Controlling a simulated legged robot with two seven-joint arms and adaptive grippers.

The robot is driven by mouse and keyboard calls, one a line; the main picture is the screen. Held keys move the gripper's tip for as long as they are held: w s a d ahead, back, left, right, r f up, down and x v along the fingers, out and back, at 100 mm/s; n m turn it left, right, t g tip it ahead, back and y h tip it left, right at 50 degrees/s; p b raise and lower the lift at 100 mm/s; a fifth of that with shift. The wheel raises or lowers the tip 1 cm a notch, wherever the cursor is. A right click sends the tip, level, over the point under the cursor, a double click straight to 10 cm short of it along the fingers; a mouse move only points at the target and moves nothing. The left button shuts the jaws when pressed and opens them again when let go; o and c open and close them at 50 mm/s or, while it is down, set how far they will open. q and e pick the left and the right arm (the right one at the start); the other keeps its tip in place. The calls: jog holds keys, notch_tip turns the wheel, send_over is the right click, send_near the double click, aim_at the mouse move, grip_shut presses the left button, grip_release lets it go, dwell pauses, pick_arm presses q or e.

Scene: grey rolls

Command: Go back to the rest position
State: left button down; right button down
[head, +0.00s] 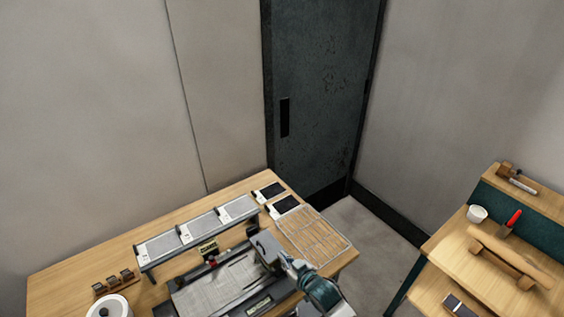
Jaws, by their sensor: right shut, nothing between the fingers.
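My right gripper (267,249) is shut and empty. Its arm comes in from the bottom edge, right of the middle. The gripper is over the right part of a low machine or tray bed with a grey sheet (215,285) on it, at the front of the wooden table (70,271). I cannot tell whether it touches the bed. My left gripper is not in view. A raised rack behind the bed bears three grey panels (198,227) in a row.
A wire rack (313,236) lies right of my gripper, with two dark pads (284,205) behind it. A wooden holder (113,284) and a white round pot (108,307) stand at left. A stepped wooden bench (446,245) with a white cup (477,214) stands far right, across a floor gap.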

jog(key=s+d+f+m+g+h, duration=0.2)
jog(key=s+d+f+g, duration=0.15)
jog(key=s+d, duration=0.55)
jog(key=s+d+f+m+g+h, duration=0.1)
jog(key=s+d+f+g+h, duration=0.25)
jog(key=s, duration=0.85)
jog(key=s+d+f+m+g+h, duration=0.1)
jog(key=s+d+f+m+h, duration=0.1)
jog(key=s+d+f, duration=0.7)
jog(key=s+a+f+g+b, duration=0.1)
jog(key=s+f, duration=0.2)
jog(key=f, duration=1.1)
jog(key=s+f+g+b, duration=0.1)
jog(key=s+f, duration=0.2)
jog(key=f, duration=1.1)
jog(key=s+d+f+b, duration=0.1)
jog(key=s+d+f, duration=0.1)
jog(key=s+f, duration=1.3)
jog(key=shift+s+d+g+b, duration=0.3)
jog(key=shift+s+b, duration=0.1)
jog(key=shift+s, duration=0.2)
jog(key=shift+f, duration=0.1)
